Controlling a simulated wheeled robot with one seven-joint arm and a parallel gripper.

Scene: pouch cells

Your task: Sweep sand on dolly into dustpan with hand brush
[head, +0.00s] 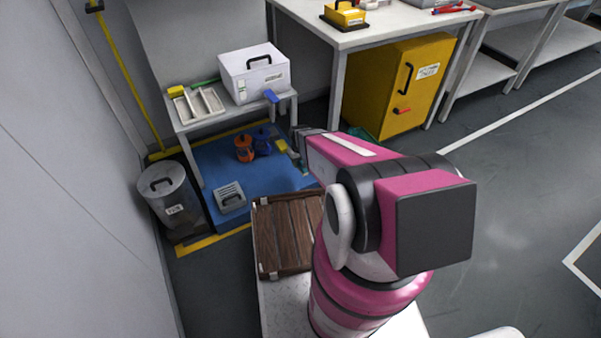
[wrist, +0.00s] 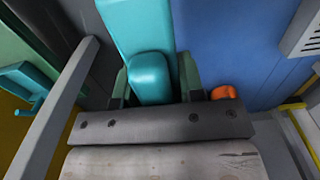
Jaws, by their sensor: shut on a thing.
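My gripper (head: 300,142) reaches over the blue mat at the back. In the wrist view my gripper (wrist: 155,88) is shut on a rounded teal handle (wrist: 148,72). A wider teal part (wrist: 130,22) runs up behind it. This looks like the hand brush or the dustpan; I cannot tell which. In the head view a small teal piece shows below the gripper tip. A brown slatted wooden platform (head: 282,235), probably the dolly, lies in front, partly covered by my arm. I cannot make out any sand.
An orange item (head: 243,150), a blue item (head: 262,140) and a grey ribbed box (head: 230,196) are on the blue mat (head: 207,160). A grey bin (head: 168,195) stands left. A small table holds a white case (head: 255,72). A yellow cabinet (head: 400,85) stands right. Floor at right is clear.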

